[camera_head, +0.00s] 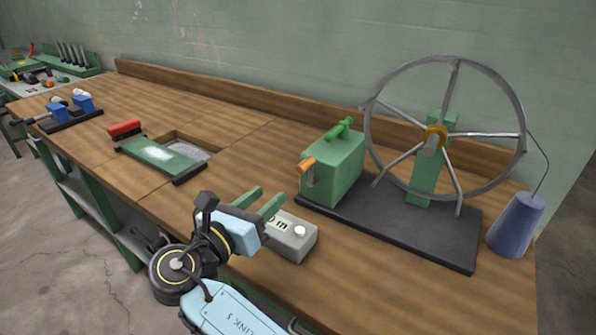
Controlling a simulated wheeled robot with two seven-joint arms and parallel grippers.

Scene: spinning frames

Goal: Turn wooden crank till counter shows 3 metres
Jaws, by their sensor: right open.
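The wooden crank handle (306,166) is a short orange-brown grip on the left end of a green gearbox (337,168). A large spoked metal wheel (446,128) stands upright to its right, on the same dark base (430,228). The counter (292,238) is a grey box with a white button, on the table in front of the base. Its display is small and partly hidden by my gripper, so I cannot read the number surely. My right gripper (264,199) is open and empty, with green fingers left of and below the crank, apart from it. My left gripper is out of view.
A blue cone (517,224) with a thread or wire stands at the table's right end. A green board (158,158), a red block (125,128) and a blue clamp-like device (72,110) lie to the left. The wooden table (235,150) is clear between the board and the gearbox.

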